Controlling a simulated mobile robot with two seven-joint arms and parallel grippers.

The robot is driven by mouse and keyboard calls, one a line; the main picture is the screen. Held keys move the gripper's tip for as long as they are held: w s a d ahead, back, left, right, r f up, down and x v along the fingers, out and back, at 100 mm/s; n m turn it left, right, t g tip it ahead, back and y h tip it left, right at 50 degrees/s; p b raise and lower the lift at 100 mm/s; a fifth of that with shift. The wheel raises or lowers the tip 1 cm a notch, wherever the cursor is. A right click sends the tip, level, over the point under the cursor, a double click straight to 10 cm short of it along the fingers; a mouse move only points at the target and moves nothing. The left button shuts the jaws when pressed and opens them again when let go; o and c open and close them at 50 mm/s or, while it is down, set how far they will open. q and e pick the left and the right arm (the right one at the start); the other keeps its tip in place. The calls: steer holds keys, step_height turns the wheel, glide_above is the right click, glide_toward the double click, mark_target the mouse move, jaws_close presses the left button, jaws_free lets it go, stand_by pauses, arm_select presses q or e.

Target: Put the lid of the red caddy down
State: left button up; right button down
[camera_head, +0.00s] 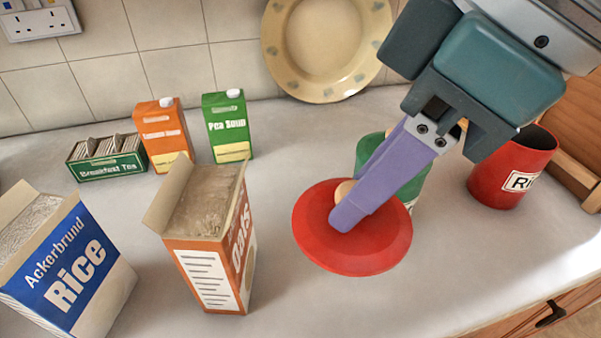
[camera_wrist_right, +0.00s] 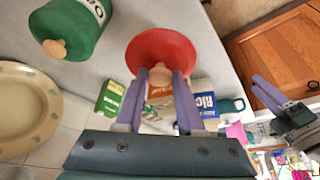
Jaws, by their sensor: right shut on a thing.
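The red caddy (camera_head: 490,180) stands upright at the right of the counter in the head view, its top open and dark inside. Its red round lid (camera_head: 350,255) is in front of the green caddy, with a pale wooden knob (camera_head: 344,190). My right gripper (camera_head: 345,213) is shut on that knob. The lid also shows in the right wrist view (camera_wrist_right: 160,48), between the fingertips; it appears held above the counter. My left gripper (camera_wrist_right: 268,92) shows at the right of the wrist view, away from the lid; its opening is unclear.
A green caddy (camera_head: 370,152) stands behind the lid, partly hidden. An oats box (camera_head: 212,270) and a rice box (camera_head: 75,275) stand left. Cartons (camera_head: 228,128) and a plate (camera_head: 290,50) are at the back wall. Counter in front of the lid is clear.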

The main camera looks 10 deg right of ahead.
step_height(320, 180, down, 16)
steer(key=shift+r+b, duration=0.25)
steer(key=shift+b, duration=0.95)
steer(key=shift+f, duration=0.1)
steer(key=c, duration=0.5)
jaws_free()
